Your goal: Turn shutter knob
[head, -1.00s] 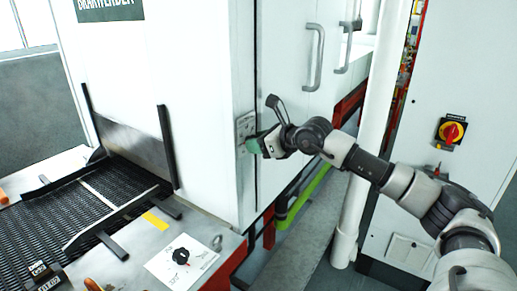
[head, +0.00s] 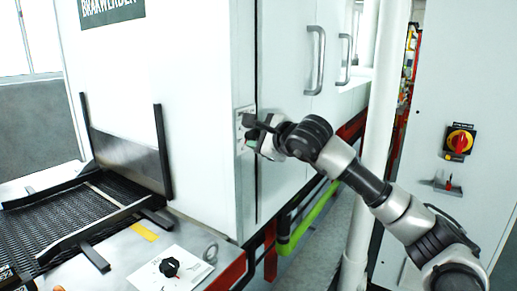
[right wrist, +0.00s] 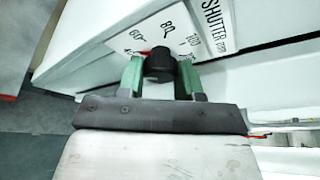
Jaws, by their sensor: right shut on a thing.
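The shutter plate (head: 244,130) is a pale dial plate on the white machine housing's near corner. In the right wrist view the plate (right wrist: 216,25) shows "SHUTTER" and a scale with 60, 80 and 100. The black shutter knob (right wrist: 160,65) sits between the two green fingers of my right gripper (right wrist: 161,78), which is shut on it. In the head view my right gripper (head: 254,142) is up against the plate and its wrist hides the knob. The knob's pointer and exact setting are hard to make out. My left gripper is not in view.
A black mesh belt (head: 70,210) runs into the housing at left. A panel with another black knob (head: 169,267) lies in front. Door handles (head: 316,60) are right of the plate. A white post (head: 376,150) and a cabinet with a red-yellow switch (head: 459,141) stand at right.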

